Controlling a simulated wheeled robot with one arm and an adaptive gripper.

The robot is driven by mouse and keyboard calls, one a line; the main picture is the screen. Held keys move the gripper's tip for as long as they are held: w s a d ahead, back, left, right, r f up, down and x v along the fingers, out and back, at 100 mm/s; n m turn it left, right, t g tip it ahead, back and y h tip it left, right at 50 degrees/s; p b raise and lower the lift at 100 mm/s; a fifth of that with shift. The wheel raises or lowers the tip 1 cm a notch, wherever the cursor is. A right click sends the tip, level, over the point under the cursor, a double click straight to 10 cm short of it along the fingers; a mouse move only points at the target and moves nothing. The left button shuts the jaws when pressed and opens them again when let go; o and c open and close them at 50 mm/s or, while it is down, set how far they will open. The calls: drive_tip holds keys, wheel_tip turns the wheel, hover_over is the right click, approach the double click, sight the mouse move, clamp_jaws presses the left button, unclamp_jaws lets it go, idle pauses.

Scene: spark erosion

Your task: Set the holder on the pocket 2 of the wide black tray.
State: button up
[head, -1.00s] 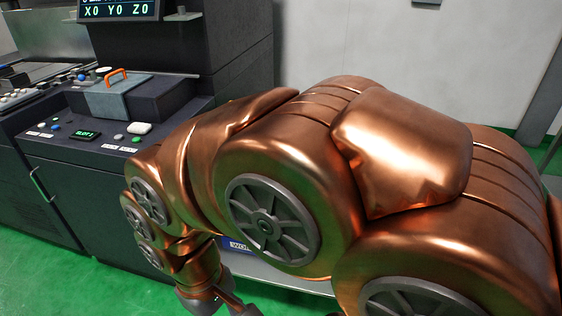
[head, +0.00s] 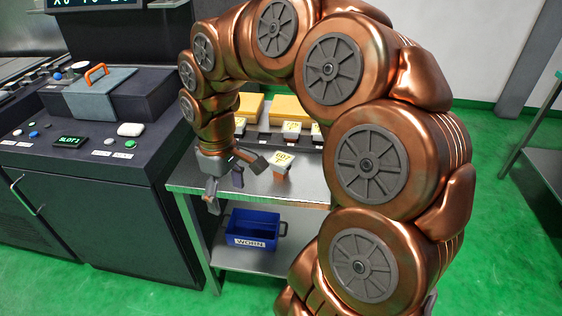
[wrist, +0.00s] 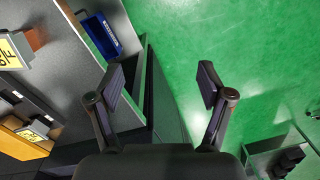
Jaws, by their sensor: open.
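A holder with a yellow-and-white tag (head: 283,158) and a copper-coloured lower part stands apart on the front of the steel table. In the wrist view a tagged holder (wrist: 12,50) shows at the left edge. A long black tray (head: 262,139) lies behind it, with several tagged pieces along it; its pocket numbers cannot be read. My gripper (head: 237,185) is open and empty, pointing down near the table's left front edge, left of the holder.
A blue bin (head: 255,228) marked WORN sits on the lower shelf. Yellow boxes (head: 290,108) stand at the table's back. A dark machine console (head: 85,165) with a SLOT display stands close on the left. Green floor is open in front.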

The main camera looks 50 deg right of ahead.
drive_tip(key=w+d+p, duration=0.1)
drive_tip(key=w+d, duration=0.5)
drive_tip(key=d, duration=0.5)
drive_tip(key=m+p, duration=0.1)
hover_over(281, 159)
drive_tip(key=shift+w+a+f+t, duration=0.1)
drive_tip(key=shift+a+f+t, duration=0.05)
drive_tip(key=shift+f, duration=0.45)
drive_tip(key=shift+a+f+t, duration=0.1)
drive_tip(key=shift+f+t, duration=0.05)
drive_tip(key=shift+f, duration=0.45)
drive_tip(key=shift+d+f, duration=0.2)
drive_tip(key=shift+f, duration=0.1)
drive_tip(key=shift+f+p, duration=1.05)
drive_tip(key=shift+f, duration=2.6)
clamp_jaws()
drive_tip(key=shift+r, duration=0.1)
